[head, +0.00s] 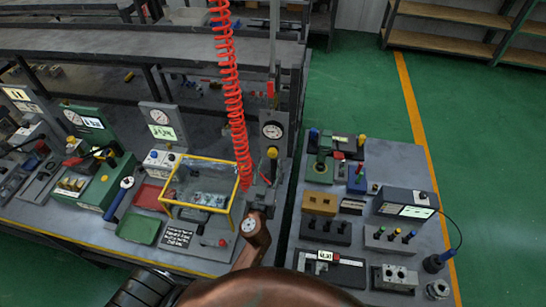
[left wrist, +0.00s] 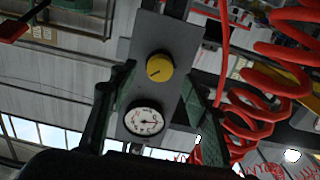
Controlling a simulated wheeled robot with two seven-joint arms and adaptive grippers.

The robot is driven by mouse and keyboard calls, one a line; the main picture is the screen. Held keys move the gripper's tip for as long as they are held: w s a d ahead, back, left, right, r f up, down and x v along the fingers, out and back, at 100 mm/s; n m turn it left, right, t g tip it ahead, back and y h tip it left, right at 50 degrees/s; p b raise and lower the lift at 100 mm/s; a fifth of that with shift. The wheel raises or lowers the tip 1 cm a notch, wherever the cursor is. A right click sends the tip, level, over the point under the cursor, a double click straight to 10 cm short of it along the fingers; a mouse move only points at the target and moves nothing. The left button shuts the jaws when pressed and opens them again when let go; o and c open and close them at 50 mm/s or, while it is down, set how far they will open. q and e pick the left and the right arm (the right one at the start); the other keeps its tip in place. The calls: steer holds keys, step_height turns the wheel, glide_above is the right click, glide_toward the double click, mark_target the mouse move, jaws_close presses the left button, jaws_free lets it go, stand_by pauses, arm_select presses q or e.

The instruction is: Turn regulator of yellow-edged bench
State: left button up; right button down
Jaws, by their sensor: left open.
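The regulator is a yellow knob (head: 272,153) below a round white gauge (head: 272,130) on a grey upright plate, at the right end of the yellow-edged bench (head: 60,232). My left gripper (head: 265,180) is just below and in front of the knob in the head view, its fingers small and partly hidden. In the left wrist view its two green fingers (left wrist: 157,78) stand open. The yellow knob (left wrist: 160,66) shows between their tips, with gaps on both sides. The gauge (left wrist: 143,121) shows below the knob there. Depth to the knob is hard to tell. My right gripper is out of view.
A red coiled hose (head: 235,100) hangs just left of the regulator; it is close at right in the wrist view (left wrist: 270,110). A yellow-framed clear box (head: 203,190) stands left of it. A second grey bench (head: 395,160) with several fixtures stands to the right.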

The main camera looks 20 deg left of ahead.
mark_target(272, 155)
arm_select(q)
steer(key=shift+p+x, duration=0.3)
steer(key=shift+x, duration=1.8)
steer(key=shift+c, duration=0.3)
steer(key=c, duration=1.1)
steer(key=shift+m, duration=0.3)
steer(key=m, duration=0.2)
steer(key=shift+m+b, duration=0.3)
steer(key=shift+b, duration=0.1)
steer(key=m, duration=0.3)
steer(key=shift+m, duration=0.4)
steer(key=m, duration=0.6)
steer(key=shift+a, duration=0.1)
